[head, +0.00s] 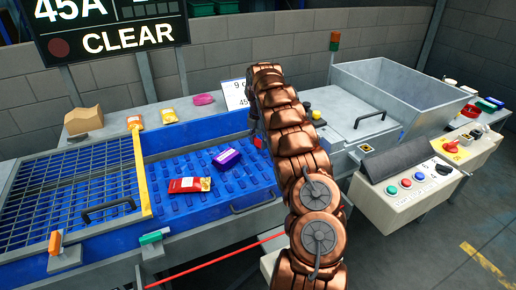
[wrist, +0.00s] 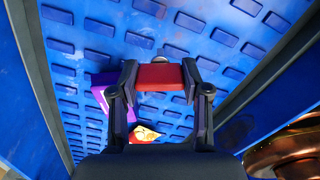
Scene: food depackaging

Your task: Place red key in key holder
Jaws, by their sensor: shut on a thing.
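My gripper (wrist: 160,80) is shut on a red block-like piece, which looks like the red key (wrist: 160,76), in the wrist view. It holds the piece between both fingertips over the blue studded tray floor. In the head view my arm hides the gripper; only a small red patch (head: 258,142) shows at its left edge, by the tray's right end. An orange key-like piece (head: 55,243) and a green one (head: 151,238) sit on grey mounts along the front edge. I cannot tell which fitting is the key holder for the red key.
The blue tray (head: 236,187) holds a red packet (head: 188,185) and a purple packet (head: 227,158). A yellow-edged grid guard (head: 70,190) lies at left. At right stand a grey bin (head: 400,90) and a button panel (head: 405,190). A red bar (head: 220,259) crosses in front.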

